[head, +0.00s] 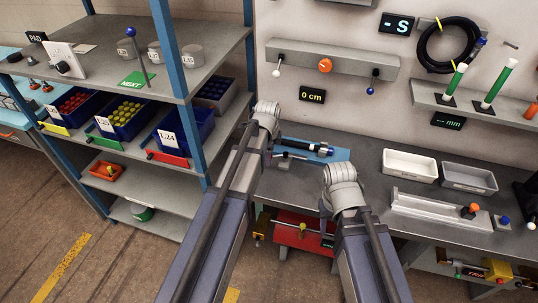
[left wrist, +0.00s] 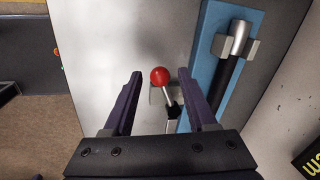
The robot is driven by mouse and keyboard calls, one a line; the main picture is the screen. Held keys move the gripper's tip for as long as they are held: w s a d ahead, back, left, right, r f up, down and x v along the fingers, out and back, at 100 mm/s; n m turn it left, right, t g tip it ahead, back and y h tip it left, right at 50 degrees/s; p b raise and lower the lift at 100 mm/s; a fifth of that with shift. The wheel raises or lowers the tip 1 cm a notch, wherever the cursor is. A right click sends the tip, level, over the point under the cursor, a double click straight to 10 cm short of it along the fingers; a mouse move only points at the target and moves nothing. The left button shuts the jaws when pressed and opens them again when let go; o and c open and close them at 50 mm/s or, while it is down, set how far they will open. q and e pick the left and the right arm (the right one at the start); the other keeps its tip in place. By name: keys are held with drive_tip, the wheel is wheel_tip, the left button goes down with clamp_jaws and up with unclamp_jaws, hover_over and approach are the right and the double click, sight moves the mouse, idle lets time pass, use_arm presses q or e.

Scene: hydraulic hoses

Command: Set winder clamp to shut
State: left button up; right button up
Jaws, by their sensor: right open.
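A red ball knob (left wrist: 160,75) on a short metal stem with a black joint shows in the left wrist view, on a small grey fixture beside a blue board; I take it for the winder clamp's lever. My left gripper (left wrist: 160,72) is open, with one finger on each side of the knob and a gap to both. I cannot tell the knob's height relative to the fingertips. In the head view, the knob is hidden and my left wrist hides its fingers. My right gripper (head: 343,188) is over the bench front; its fingers are hidden behind the wrist.
A black hose with a metal fitting (left wrist: 238,38) lies on the blue board (head: 338,154). Right of it stand a white tray (head: 410,166) and a grey tray (head: 468,178). A shelf with blue bins (head: 120,118) stands left. A wall rail (head: 330,60) carries knobs and levers.

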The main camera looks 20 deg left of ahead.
use_arm(q)
clamp_jaws()
idle(1.2)
